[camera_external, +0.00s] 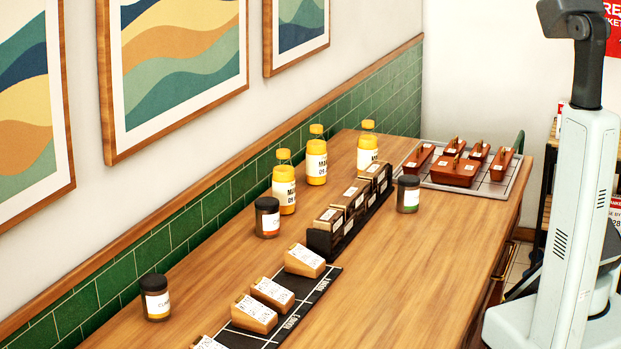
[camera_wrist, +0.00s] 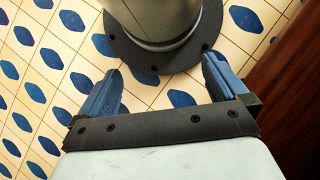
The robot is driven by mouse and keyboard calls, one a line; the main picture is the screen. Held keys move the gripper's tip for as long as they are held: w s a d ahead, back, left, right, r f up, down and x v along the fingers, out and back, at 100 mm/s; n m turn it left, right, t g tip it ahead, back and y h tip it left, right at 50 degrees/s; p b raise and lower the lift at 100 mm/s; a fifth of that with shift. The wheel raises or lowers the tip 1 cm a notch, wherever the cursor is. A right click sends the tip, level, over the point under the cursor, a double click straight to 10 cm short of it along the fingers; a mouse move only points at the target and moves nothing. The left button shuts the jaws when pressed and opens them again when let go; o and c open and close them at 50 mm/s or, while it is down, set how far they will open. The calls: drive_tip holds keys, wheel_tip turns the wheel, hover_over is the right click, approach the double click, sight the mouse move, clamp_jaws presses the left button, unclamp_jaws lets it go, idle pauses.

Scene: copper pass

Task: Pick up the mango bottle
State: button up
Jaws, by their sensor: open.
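Three yellow bottles with white labels stand upright on the wooden counter near the tiled wall in the external view. One mango bottle (camera_external: 284,188) is nearest the camera, another (camera_external: 316,162) stands just behind it, and a third (camera_external: 367,150) is farther back to the right. The labels begin with "M" or "MA", but the rest is hard to read. My gripper (camera_wrist: 160,85) shows in the wrist view with its two blue fingers apart and nothing between them. It is over the patterned floor, away from the bottles. The external view does not show my gripper.
Dark-lidded jars (camera_external: 267,217), (camera_external: 156,297) and (camera_external: 408,194) stand on the wooden counter (camera_external: 400,290). A black rack (camera_external: 350,213) of dark boxes is right of the bottles.

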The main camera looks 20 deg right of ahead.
drive_tip(key=shift+c, duration=0.8)
